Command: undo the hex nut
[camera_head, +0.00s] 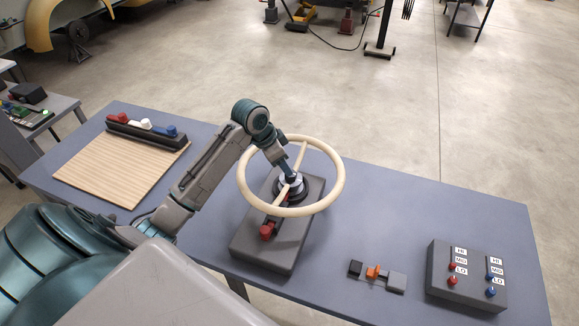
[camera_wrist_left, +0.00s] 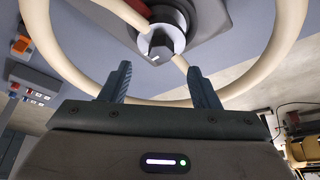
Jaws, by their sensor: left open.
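A cream steering wheel (camera_head: 339,190) with thin spokes stands on a dark grey block (camera_head: 262,257) on the blue-grey table. At its centre is a round silver hub with a dark nut-like piece (camera_wrist_left: 157,44) in the middle, bearing a small white mark; its hex shape is not clear. My left gripper (camera_head: 288,174) reaches down over the hub in the head view. In the left wrist view its two fingers (camera_wrist_left: 160,80) are apart and empty, with the hub lying beyond them. The arm partly hides the hub in the head view. My right gripper is not in view.
A red-knobbed lever (camera_head: 267,231) sits on the block. A switch box (camera_head: 466,275) and a small orange-and-grey part (camera_head: 374,272) stand at right. A wooden board (camera_head: 110,168) and a dark rack (camera_head: 147,133) lie at left.

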